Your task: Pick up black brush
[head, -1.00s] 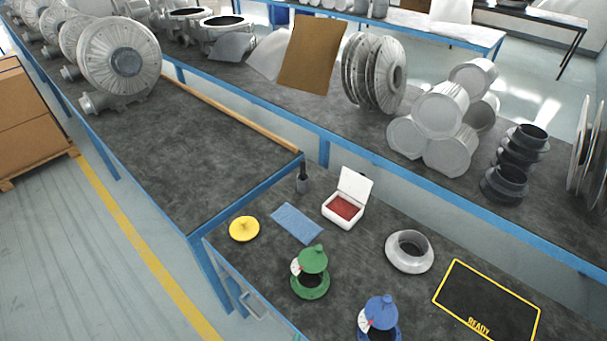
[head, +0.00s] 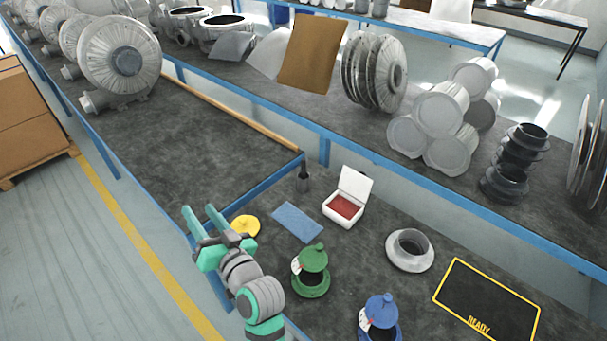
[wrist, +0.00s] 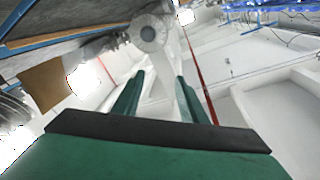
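The black brush (head: 303,171) stands upright at the back left of the near bench, by the bench's corner. Its dark upper part shows above a greyish lower part; I cannot tell whether that is its bristles or a holder. My gripper (head: 200,213) is over the left edge of the near bench, left of the yellow lid and well to the left of the brush. Its two green fingers are apart with nothing between them, as the wrist view (wrist: 157,92) also shows. The brush is not seen in the wrist view.
The yellow lid (head: 246,226), blue cloth (head: 297,222), white box with red contents (head: 344,207), green canister (head: 312,277), blue canister (head: 380,321) and pale ring (head: 410,262) stand on the near bench. A yellow-outlined READY area (head: 487,304) is empty. A blue bench rail (head: 250,195) runs behind.

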